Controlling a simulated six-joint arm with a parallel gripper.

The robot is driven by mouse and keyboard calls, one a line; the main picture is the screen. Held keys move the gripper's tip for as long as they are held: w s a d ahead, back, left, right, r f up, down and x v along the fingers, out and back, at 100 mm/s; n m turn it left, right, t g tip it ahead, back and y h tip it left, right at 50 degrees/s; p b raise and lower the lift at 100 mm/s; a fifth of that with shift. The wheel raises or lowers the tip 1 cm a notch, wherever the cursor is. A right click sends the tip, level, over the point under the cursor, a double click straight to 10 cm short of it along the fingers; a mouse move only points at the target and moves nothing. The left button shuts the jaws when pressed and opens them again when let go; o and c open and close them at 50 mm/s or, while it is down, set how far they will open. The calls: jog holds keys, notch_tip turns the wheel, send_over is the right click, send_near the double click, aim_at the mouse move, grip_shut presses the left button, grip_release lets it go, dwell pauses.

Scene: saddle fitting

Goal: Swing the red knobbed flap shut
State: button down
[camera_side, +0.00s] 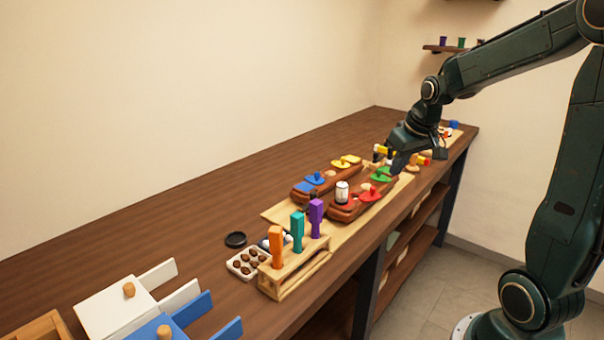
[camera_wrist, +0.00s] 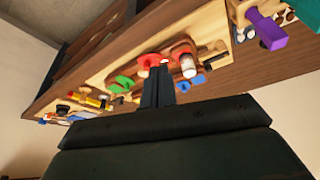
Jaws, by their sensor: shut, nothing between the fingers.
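The red knobbed flap (camera_side: 371,195) sits at the near brown wooden block (camera_side: 347,212) in the side view, with its knob upward. It also shows in the wrist view (camera_wrist: 149,60), just beyond the fingertips. How far it is swung is too small to tell. A white cylinder (camera_side: 342,193) stands upright on the same block, left of the red flap; it also shows in the wrist view (camera_wrist: 188,67). A green knobbed flap (camera_side: 382,175) is on the block's far end. My gripper (camera_side: 397,168) is shut and empty, above and near the green flap, apart from the red one.
A second brown block carries a blue flap (camera_side: 314,180) and a yellow flap (camera_side: 347,161). A wooden rack (camera_side: 290,274) with orange, teal and purple pieces stands in front. Small coloured items lie beyond my gripper. The table (camera_side: 215,215) is bare at the left rear.

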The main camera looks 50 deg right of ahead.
jog(key=shift+m, duration=0.4)
jog(key=d+f, duration=0.1)
jog(key=d, duration=0.2)
jog(key=d+f, duration=0.1)
jog(key=d, duration=0.1)
jog(key=shift+w+f, duration=0.15)
jog(key=shift+f, duration=0.2)
jog(key=shift+f, duration=0.15)
send_near(376, 198)
notch_tip(376, 198, down, 4)
jog(key=s, duration=0.2)
jog(key=shift+w+d+f, duration=0.15)
jog(key=shift+w, duration=0.55)
jog(key=shift+w+d+f, duration=0.15)
jog(key=shift+w+f, duration=0.05)
jog(key=shift+w, duration=0.45)
jog(key=shift+w+d+f, duration=0.15)
jog(key=shift+w, duration=0.55)
